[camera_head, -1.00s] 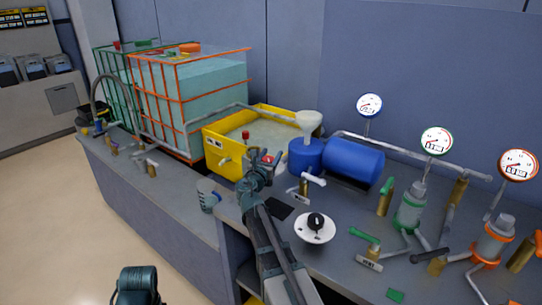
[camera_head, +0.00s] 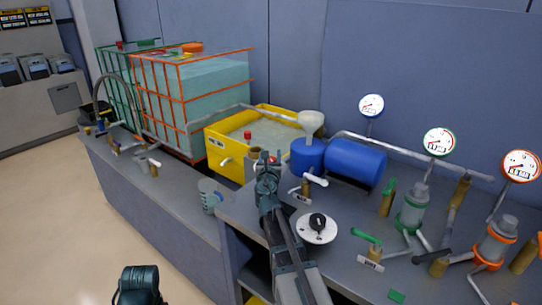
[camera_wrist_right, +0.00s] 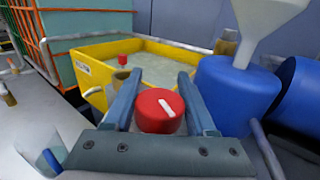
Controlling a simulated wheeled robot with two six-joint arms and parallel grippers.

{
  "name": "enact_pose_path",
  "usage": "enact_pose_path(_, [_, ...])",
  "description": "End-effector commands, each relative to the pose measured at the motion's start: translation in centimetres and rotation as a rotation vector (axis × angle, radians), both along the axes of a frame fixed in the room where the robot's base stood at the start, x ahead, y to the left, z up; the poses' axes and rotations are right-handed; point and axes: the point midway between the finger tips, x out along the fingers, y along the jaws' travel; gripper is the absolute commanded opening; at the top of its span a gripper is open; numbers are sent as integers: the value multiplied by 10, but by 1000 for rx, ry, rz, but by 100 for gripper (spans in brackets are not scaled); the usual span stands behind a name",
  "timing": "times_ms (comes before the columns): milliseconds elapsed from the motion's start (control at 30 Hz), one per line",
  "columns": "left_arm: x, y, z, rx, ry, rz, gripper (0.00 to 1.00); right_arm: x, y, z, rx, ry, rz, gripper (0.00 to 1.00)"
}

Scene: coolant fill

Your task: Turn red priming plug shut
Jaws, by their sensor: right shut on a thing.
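The red priming plug (camera_wrist_right: 158,110) is a round red cap with a white bar mark that lies diagonally on its top. In the right wrist view it sits between the two fingers of my right gripper (camera_wrist_right: 157,90), which is shut on it from both sides. In the head view my right gripper (camera_head: 267,164) is at the back edge of the grey bench, in front of the yellow tank, and mostly hides the plug. My left gripper does not show clearly; only a dark part of mine is at the bottom left.
A yellow tank (camera_head: 217,160) with liquid stands behind the gripper. A brass fitting (camera_head: 253,154) is just left of it. A blue vessel (camera_head: 307,157) with a white funnel (camera_head: 311,121) stands close on the right.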

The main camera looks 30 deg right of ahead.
Motion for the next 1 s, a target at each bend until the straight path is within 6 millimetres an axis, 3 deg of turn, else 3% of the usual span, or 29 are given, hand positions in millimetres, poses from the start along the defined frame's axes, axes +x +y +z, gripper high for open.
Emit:
enact_pose_path(67, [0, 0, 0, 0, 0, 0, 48, 0, 0, 0, 0, 0, 0, 1])
enact_pose_path(100, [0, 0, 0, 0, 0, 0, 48, 0, 0, 0, 0, 0, 0, 58])
enact_pose_path(267, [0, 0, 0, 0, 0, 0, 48, 0, 0, 0, 0, 0, 0, 86])
enact_pose_path(667, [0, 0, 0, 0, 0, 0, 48, -3, 2, 0, 0, 0, 0, 86])
enact_pose_path(1000, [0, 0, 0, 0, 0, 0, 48, -34, 22, 0, 0, 0, 0, 86])
